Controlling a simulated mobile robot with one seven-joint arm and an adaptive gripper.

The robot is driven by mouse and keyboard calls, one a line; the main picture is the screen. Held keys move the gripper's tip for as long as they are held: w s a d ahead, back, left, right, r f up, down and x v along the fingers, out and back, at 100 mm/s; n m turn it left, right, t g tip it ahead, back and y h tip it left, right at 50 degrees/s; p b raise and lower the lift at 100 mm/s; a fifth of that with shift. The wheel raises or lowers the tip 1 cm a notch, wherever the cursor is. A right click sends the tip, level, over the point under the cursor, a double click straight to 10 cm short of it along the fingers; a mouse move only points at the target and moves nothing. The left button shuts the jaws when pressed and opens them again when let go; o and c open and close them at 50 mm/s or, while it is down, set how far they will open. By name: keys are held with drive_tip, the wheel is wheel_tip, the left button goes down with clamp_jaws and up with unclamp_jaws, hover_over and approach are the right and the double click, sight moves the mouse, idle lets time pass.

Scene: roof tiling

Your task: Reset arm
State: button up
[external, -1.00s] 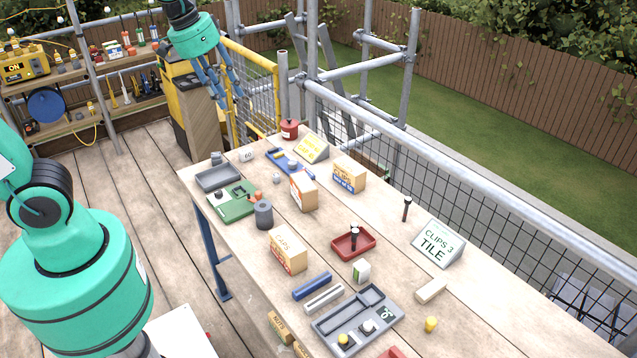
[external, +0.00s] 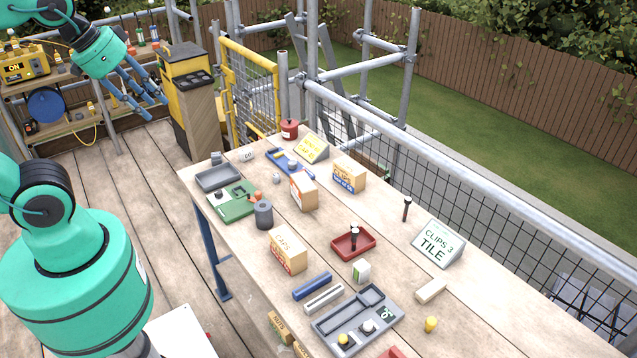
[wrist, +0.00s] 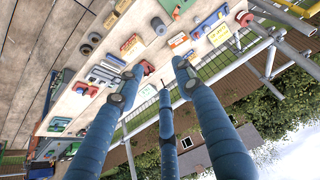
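My gripper (external: 145,98) is at the upper left of the external view, held in the air to the left of the yellow and black cabinet and beyond the far end of the workbench. Its blue fingers are spread apart with nothing between them. In the wrist view the three long blue fingers (wrist: 158,85) reach up from the bottom, apart and empty. The workbench (external: 310,240) with its trays and boxes lies well away from the fingertips.
The yellow and black cabinet (external: 188,75) stands close to the right of my gripper. Shelves with tools (external: 60,130) are behind it at left. Scaffold poles and a mesh rail (external: 450,145) run along the bench's far side. The wooden deck (external: 135,180) below is clear.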

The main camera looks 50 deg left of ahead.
wheel_tip(320, 180, down, 7)
drive_tip(key=b, duration=0.7)
